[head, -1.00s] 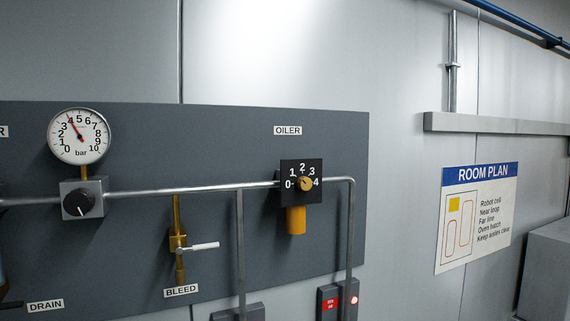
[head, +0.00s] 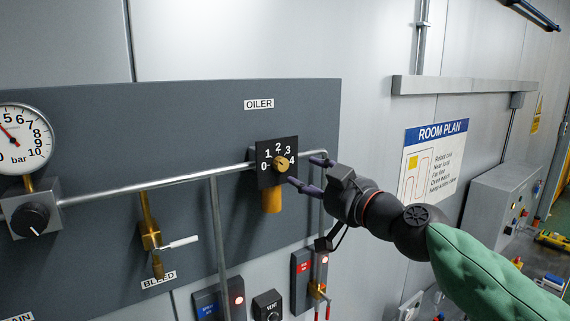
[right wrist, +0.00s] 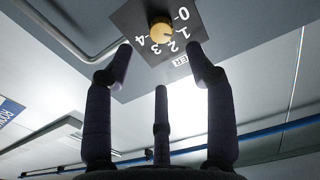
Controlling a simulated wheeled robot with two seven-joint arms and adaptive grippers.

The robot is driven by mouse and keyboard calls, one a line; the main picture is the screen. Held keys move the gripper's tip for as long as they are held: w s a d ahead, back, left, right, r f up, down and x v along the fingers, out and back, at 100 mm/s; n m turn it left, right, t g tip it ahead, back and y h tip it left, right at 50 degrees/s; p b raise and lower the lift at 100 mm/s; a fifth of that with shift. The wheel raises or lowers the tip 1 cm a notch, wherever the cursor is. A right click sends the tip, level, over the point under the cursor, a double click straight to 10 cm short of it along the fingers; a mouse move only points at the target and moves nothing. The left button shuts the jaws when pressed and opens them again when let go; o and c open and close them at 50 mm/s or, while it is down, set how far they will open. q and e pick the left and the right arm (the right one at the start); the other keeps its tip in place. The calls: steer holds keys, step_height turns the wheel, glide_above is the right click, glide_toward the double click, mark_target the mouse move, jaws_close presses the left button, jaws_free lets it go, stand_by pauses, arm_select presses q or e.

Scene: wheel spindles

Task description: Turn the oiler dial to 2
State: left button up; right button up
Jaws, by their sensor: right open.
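The oiler dial is a black square plate (head: 265,153) marked 0 to 4 with a round brass knob (head: 281,164) on it and a yellow-orange bowl (head: 271,200) below. The knob's mark is too small to read surely. My right gripper (head: 306,172) is just right of the dial, fingers spread and pointing at it, empty. In the right wrist view the knob (right wrist: 160,30) lies ahead of the open fingers (right wrist: 160,62), between the outer two and apart from them. My left gripper is not in view.
A steel pipe (head: 150,184) runs along the grey panel to the dial and bends down behind my right gripper. A bleed valve (head: 151,238) with a white lever and a pressure gauge (head: 18,138) are to the left. Switch boxes (head: 301,277) sit below.

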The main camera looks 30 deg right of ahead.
mark_target(284, 167)
steer(key=w, duration=0.5)
steer(key=w+p, duration=0.1)
steer(key=w, duration=0.2)
steer(key=shift+w+a, duration=0.2)
steer(key=shift+a, duration=0.2)
jaws_close()
